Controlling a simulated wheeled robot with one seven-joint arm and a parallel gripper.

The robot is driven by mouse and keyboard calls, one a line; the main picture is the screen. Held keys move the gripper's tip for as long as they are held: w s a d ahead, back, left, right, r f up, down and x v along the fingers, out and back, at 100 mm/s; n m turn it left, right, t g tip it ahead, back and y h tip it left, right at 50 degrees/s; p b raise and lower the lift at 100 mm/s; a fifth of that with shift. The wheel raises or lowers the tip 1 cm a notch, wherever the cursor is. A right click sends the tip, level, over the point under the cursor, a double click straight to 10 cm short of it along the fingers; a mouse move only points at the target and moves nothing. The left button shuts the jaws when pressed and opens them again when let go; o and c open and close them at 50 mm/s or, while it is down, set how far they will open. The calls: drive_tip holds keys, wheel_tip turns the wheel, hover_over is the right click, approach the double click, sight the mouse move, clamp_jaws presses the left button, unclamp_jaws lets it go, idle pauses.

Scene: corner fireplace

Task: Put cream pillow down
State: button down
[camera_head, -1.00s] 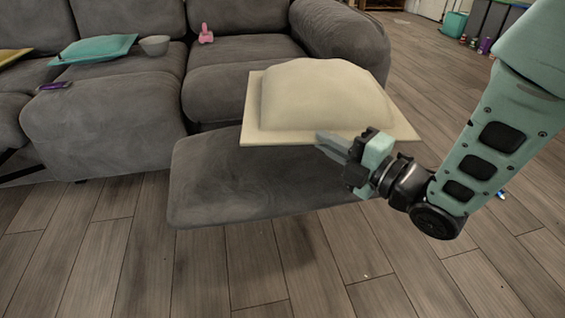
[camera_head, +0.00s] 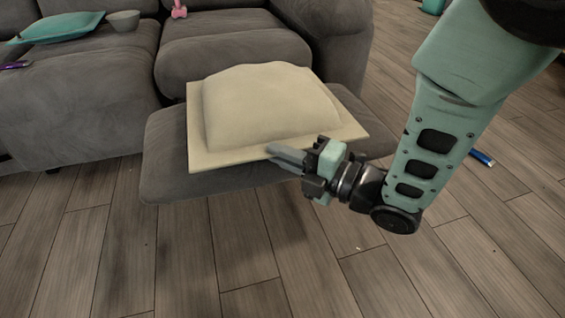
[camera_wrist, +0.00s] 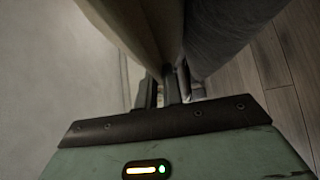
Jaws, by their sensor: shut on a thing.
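The cream pillow (camera_head: 265,105), square with a puffed middle and a flat border, lies flat over the grey extended footrest (camera_head: 165,150) of the sofa. I cannot tell for sure whether it rests fully on the footrest. My gripper (camera_head: 285,156) is at the pillow's near right edge, shut on its border. In the wrist view the cream pillow (camera_wrist: 140,25) runs down to the fingers (camera_wrist: 168,88), with the grey footrest (camera_wrist: 220,30) close beside it. The fingertips are partly hidden.
The grey sofa (camera_head: 80,115) stands behind, with a teal pillow (camera_head: 60,27), a bowl (camera_head: 123,20), a pink object (camera_head: 179,10) and a purple object (camera_head: 15,65) on it. A blue can-like object (camera_head: 482,158) lies on the wooden floor at right. The floor in front is clear.

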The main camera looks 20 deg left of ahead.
drive_tip(key=shift+f, duration=0.25)
drive_tip(key=c, duration=1.5)
unclamp_jaws()
drive_tip(key=shift+c, duration=0.2)
drive_tip(key=p+v, duration=0.4)
drive_tip(key=v, duration=0.8)
drive_tip(key=shift+w, duration=0.15)
